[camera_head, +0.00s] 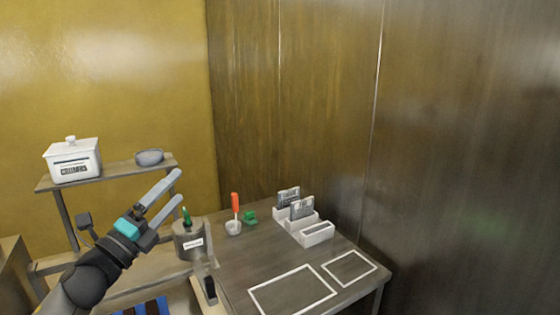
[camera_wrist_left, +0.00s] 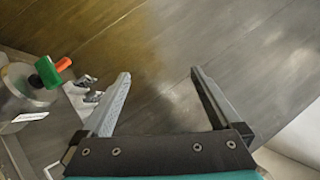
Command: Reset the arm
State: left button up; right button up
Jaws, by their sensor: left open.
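My left arm comes in from the lower left in the head view. Its gripper (camera_head: 178,190) is raised, with two long grey fingers spread apart and nothing between them. It appears in front of the shelf and the dark canister, above the table's left side in the picture. In the left wrist view the same gripper (camera_wrist_left: 160,85) is open and empty, its fingers against the wood-panelled wall. My right gripper is not in the head view.
A shelf (camera_head: 110,172) carries a white crumbs box (camera_head: 73,163) and a grey bowl (camera_head: 149,157).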

pick_arm(q)
jog(key=s+f+n+g+y, duration=0.45)
jog(key=s+f+n, duration=0.25)
jog(key=f+n, duration=0.35)
jog(key=s+f+n+g+y, duration=0.3)
jog(key=s+f+n+y, duration=0.4)
jog(key=f+n, duration=0.4)
jog(key=s+d+f+n+g+h, duration=0.1)
jog(key=s+d+f+n+g, duration=0.15)
jog(key=s, duration=0.45)
jog(key=s+d+f+n+g, duration=0.1)
jog(key=s+f+g, duration=0.2)
jog(key=s, duration=0.5)
jog(key=s+d+f+n+g+h, duration=0.1)
jog(key=s+d+f+g, duration=0.15)
jog(key=s, duration=0.45)
notch_tip(320, 180, down, 24)
jog(key=s+g, duration=0.2)
jog(key=s+a+f+g+b, duration=0.1)
jog(key=s+a+f, duration=0.2)
jog(key=s+f, duration=1.1)
jog(key=shift+s, duration=0.65)
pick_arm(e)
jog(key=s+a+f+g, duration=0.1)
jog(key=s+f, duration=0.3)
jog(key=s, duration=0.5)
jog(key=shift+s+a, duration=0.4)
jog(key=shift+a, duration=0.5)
